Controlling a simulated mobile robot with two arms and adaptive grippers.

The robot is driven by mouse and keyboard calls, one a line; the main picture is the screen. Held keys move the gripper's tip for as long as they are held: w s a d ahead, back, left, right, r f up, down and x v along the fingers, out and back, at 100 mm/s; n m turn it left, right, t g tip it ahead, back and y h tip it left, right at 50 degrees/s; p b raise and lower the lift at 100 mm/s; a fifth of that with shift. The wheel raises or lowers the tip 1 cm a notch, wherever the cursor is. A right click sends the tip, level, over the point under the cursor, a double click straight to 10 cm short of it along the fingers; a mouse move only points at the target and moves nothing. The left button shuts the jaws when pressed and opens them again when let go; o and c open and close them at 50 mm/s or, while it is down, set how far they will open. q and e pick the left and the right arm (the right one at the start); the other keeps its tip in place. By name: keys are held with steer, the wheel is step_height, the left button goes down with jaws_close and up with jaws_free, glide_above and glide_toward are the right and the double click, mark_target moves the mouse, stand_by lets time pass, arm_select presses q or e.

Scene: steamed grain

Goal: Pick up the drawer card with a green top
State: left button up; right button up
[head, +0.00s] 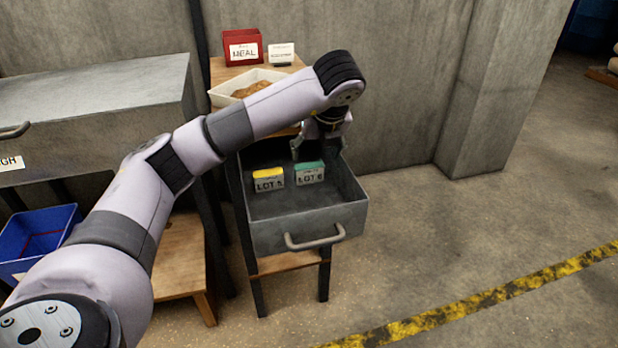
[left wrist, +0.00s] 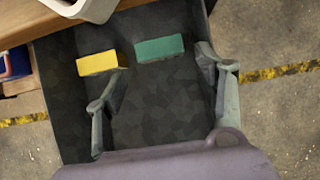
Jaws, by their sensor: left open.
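The drawer card with a green top (head: 310,173) stands upright in an open grey metal drawer (head: 308,230), with "LOT" lettering on its front. A card with a yellow top (head: 268,181) stands to its left. My left gripper (head: 320,148) is open and empty, above the back of the drawer, just behind the green-topped card in the head view. In the left wrist view, the green top (left wrist: 160,48) shows between the spread fingers (left wrist: 162,62), and the yellow top (left wrist: 98,63) lies near the left finger. My right gripper is in neither view.
A wooden shelf above the drawer holds a pale tray of grain (head: 222,96), a red box marked "MEAL" (head: 242,48) and a white card (head: 281,53). A grey cabinet (head: 100,110) and a blue bin (head: 38,238) are at left. The floor at right is clear.

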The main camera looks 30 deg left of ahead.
mark_target(309, 166)
arm_select(q)
steer(key=x, duration=0.4)
steer(key=shift+w+a+f, duration=0.1)
steer(key=shift+a+f, duration=0.1)
steer(key=shift+f, duration=0.05)
steer(key=b+x, duration=0.1)
steer(key=x, duration=0.4)
steer(key=shift+f, duration=0.15)
steer(key=shift+c, duration=0.5)
steer(key=c, duration=0.7)
steer(key=shift+r, duration=0.2)
